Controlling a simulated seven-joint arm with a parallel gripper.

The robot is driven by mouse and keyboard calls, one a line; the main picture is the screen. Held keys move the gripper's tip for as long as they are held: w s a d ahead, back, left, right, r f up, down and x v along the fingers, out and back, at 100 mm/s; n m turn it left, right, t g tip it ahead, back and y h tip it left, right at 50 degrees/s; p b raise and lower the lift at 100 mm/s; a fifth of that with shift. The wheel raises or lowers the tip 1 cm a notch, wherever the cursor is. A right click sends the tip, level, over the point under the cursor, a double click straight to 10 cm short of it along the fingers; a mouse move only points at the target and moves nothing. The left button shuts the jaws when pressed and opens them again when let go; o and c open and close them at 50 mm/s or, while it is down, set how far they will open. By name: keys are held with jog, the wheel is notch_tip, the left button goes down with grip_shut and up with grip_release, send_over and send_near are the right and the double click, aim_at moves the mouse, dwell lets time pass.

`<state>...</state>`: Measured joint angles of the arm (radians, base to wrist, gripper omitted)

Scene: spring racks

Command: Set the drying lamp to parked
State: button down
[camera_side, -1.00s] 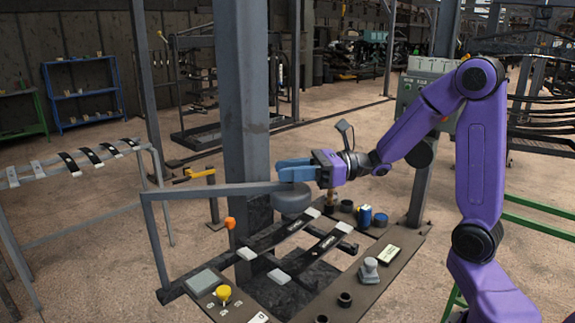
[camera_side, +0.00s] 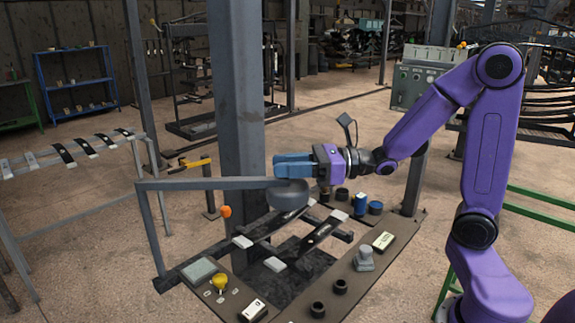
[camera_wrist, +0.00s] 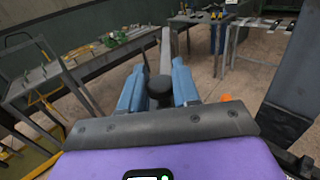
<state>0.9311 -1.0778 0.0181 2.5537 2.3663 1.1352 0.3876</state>
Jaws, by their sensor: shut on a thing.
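The drying lamp appears to be the round grey head (camera_side: 288,195) on a long grey boom (camera_side: 205,184) that runs left to an upright post. The head hangs above the far end of the dark spring strips (camera_side: 322,235), in front of the steel column. My gripper (camera_side: 291,165) has its blue fingers right over the head. In the wrist view my gripper (camera_wrist: 158,70) is closed around a dark round knob (camera_wrist: 160,88), with the boom stretching away beyond it. The knob's lower part is hidden.
The thick steel column (camera_side: 236,90) stands close behind the head. The board below carries a yellow knob (camera_side: 219,282), a grey knob (camera_side: 365,257), small dark cups and a blue can (camera_side: 360,205). An orange ball (camera_side: 225,211) shows below the boom.

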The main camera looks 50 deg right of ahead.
aim_at(302, 183)
jog(key=shift+w+r, duration=0.1)
jog(key=shift+r, duration=0.25)
jog(key=c, duration=0.9)
grip_release()
jog(key=shift+f, duration=0.1)
jog(key=shift+f, duration=0.1)
jog(key=shift+v, duration=1.55)
jog(key=shift+r, duration=3.6)
